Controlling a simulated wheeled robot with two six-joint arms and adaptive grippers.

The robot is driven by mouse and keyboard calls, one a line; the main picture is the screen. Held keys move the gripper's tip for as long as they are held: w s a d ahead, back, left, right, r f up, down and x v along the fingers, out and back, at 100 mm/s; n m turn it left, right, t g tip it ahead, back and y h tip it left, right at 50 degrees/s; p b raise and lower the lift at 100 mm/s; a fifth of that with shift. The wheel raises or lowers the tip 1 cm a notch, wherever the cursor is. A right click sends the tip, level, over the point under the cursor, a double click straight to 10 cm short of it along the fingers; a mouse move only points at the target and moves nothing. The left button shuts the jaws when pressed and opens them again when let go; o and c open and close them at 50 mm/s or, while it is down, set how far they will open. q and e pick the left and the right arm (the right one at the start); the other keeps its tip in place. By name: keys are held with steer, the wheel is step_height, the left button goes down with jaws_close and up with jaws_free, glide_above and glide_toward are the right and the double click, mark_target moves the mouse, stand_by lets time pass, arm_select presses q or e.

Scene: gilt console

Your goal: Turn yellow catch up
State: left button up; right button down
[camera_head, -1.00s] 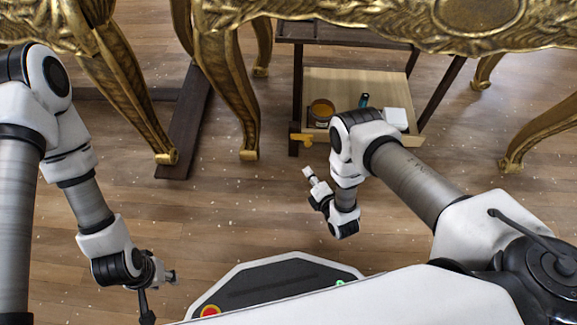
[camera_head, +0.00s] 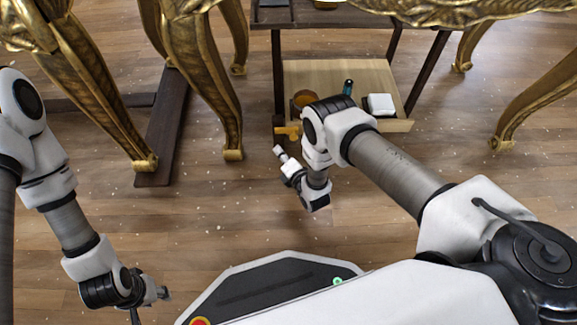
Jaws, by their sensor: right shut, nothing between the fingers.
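The yellow catch (camera_head: 288,131) is a small bar at the front left of the dark side table's lower shelf, beside a dark leg. It looks roughly level, pointing sideways. My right gripper (camera_head: 279,151) is shut and empty. Its pale tip shows just below and slightly left of the catch, with a small gap in the picture; whether they touch in depth I cannot tell. My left gripper (camera_head: 164,293) hangs low at the lower left, far from the catch. Its fingers are too small and partly hidden to read.
The pale wooden shelf (camera_head: 345,75) holds an amber jar (camera_head: 302,99), a dark teal-capped item (camera_head: 348,86) and a white block (camera_head: 380,104). Gilt console legs (camera_head: 222,100) stand left of it, with another at right (camera_head: 540,110). Open wooden floor lies in front.

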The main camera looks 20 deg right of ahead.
arm_select(q)
steer(key=shift+f+b, duration=0.4)
steer(key=shift+f, duration=0.45)
arm_select(e)
steer(key=d, duration=0.1)
steer(key=d+r, duration=0.1)
steer(key=d, duration=0.1)
steer(key=shift+w+d+r, duration=0.2)
steer(key=shift+w+r, duration=0.1)
steer(key=shift+w, duration=0.1)
arm_select(q)
steer(key=shift+a+r, duration=0.1)
steer(key=shift+s+a+r+p, duration=0.1)
steer(key=shift+a+r+p, duration=0.2)
steer(key=shift+a, duration=0.25)
arm_select(e)
steer(key=shift+r+n, duration=0.1)
steer(key=shift+n, duration=0.2)
arm_select(q)
steer(key=shift+a, duration=0.1)
